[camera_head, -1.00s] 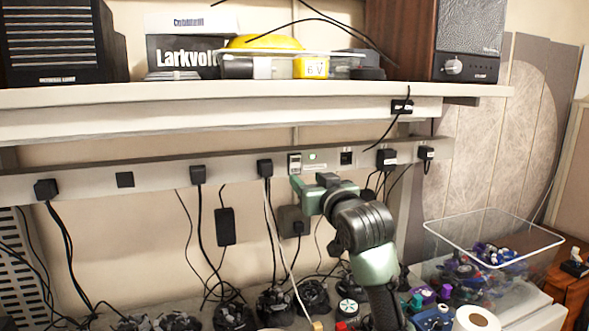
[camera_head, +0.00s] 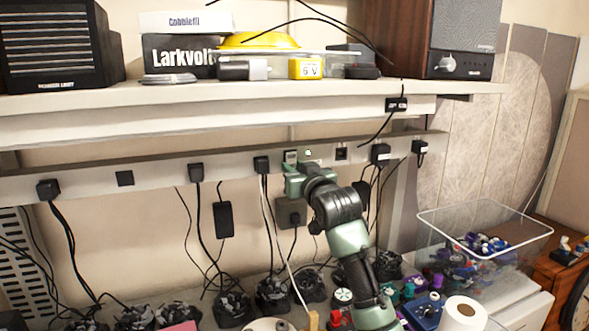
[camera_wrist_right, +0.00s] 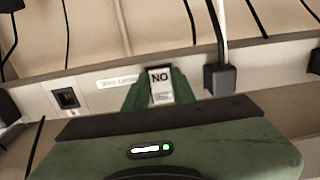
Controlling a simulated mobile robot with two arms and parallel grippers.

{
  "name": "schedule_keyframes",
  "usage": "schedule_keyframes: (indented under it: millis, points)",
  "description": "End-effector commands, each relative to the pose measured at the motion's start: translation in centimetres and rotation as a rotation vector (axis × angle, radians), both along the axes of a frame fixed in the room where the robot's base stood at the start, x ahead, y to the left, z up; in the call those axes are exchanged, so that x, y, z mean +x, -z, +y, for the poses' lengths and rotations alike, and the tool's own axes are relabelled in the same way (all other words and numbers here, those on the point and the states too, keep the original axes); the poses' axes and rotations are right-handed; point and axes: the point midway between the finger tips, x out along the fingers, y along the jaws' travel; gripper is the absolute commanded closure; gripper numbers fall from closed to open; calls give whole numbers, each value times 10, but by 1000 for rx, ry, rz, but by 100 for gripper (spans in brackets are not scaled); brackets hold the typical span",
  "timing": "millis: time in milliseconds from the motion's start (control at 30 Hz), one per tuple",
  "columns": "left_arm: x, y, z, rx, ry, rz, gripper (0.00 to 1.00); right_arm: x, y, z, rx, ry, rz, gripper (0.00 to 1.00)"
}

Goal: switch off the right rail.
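A long pale grey power rail (camera_head: 228,172) runs along the wall under the shelf, with sockets and plugs in it. My right gripper (camera_head: 294,177) is at the rail, just below the switch. In the right wrist view, the switch's white face (camera_wrist_right: 160,85), with upside-down "ON" lettering, shows between the two green fingers of my right gripper (camera_wrist_right: 160,97). The fingers stand apart, one on each side of it. I cannot tell whether they touch it. My left gripper is out of view.
Black plugs (camera_head: 381,154) with hanging cables flank the switch; one plug (camera_wrist_right: 218,78) is close to a finger. The shelf (camera_head: 200,103) juts out above the rail. A clear bin (camera_head: 520,246) and a white roll (camera_head: 463,312) stand at the lower right.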

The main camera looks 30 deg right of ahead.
Motion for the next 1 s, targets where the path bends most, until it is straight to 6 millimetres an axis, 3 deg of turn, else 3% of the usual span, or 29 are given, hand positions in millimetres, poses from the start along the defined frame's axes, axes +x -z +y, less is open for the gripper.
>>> schedule_keyframes:
  millis: [167, 600, 900, 933, 1000]
  points:
    - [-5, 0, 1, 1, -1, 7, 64, 0, -1, 0, 3, 0, 11, 100]
    - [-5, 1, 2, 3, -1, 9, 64, -2, -8, 0, 60, 0, 247, 100]
    - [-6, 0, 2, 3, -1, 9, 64, -2, -7, 0, 62, 0, 255, 100]
    - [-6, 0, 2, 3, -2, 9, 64, -2, -7, 0, 62, 0, 255, 66]
    - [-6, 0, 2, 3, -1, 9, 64, -2, -7, 0, 62, 0, 254, 53]
